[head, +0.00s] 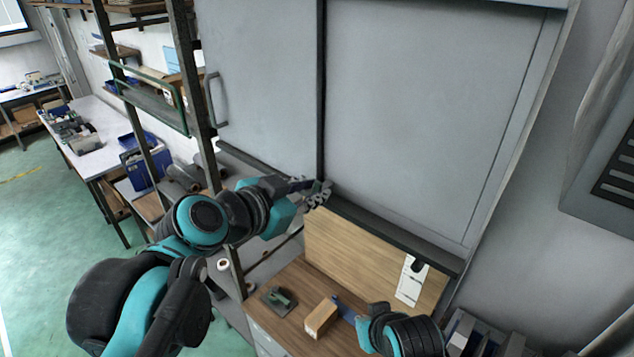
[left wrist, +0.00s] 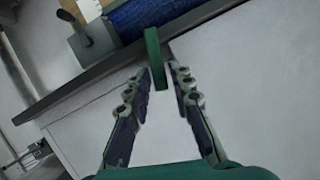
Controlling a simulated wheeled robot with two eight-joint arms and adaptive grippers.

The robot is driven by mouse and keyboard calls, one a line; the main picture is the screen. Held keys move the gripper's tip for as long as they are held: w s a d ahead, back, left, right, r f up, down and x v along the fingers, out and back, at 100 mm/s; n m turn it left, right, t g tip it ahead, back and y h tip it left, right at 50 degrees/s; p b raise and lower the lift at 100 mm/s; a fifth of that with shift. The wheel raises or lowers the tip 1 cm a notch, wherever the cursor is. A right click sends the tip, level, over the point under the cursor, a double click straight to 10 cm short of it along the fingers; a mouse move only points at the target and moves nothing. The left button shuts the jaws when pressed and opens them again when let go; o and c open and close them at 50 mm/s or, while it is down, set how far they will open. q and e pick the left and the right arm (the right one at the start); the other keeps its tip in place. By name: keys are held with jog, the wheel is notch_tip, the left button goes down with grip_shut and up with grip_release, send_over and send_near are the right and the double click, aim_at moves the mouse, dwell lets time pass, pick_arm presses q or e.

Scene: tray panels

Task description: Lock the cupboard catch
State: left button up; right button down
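The grey cupboard (head: 430,110) has two flat panels with a dark seam between them. A narrow green bar (left wrist: 155,58), perhaps the catch lever, stands out near a dark edge in the left wrist view. In the head view my left gripper (head: 319,192) is at the bottom of the seam and hides most of this spot. My left gripper (left wrist: 161,72) has its fingers apart, one on each side of the green bar; a small gap shows on the right, and contact on the left is unclear. My right gripper (head: 347,312) is low over the wooden bench; its fingertips are unclear.
A wooden back panel (head: 350,250) below the cupboard carries a white plate (head: 408,288) with a dark piece. A small cardboard box (head: 320,317) and a dark tray (head: 278,299) lie on the bench. A metal shelf frame (head: 192,75) stands left of the cupboard.

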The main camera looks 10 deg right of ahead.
pick_arm(q)
jog(key=shift+x, duration=1.15)
jog(key=shift+s+r, duration=0.1)
jog(key=shift+a, duration=0.1)
grip_shut()
jog(key=shift+w+a+n, duration=0.15)
jog(key=shift+w+n, duration=0.1)
jog(key=shift+n, duration=0.25)
grip_release()
